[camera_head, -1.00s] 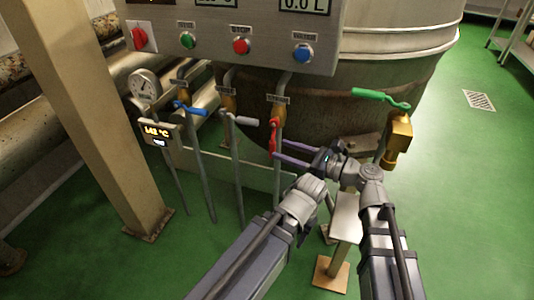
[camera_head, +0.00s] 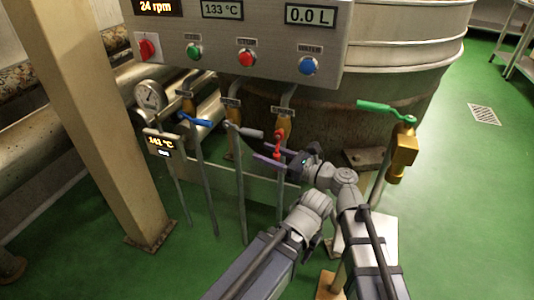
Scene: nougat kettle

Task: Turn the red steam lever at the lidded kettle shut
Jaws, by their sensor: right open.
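The red steam lever (camera_head: 278,143) hangs roughly straight down from a brass valve on the pipe in front of the large steel kettle (camera_head: 415,55). The kettle's lid is out of view. My right gripper (camera_head: 260,154) is open, with its two purple fingers reaching left across the lower part of the lever. The lever's lower end shows at the fingers, seemingly between them; I cannot tell whether they touch it.
A blue lever (camera_head: 195,119) and a grey lever (camera_head: 245,131) sit on pipes to the left. A green lever (camera_head: 385,108) is on the right. The control panel (camera_head: 260,35) hangs above. A beige post (camera_head: 95,120) stands at left. Green floor is open at right.

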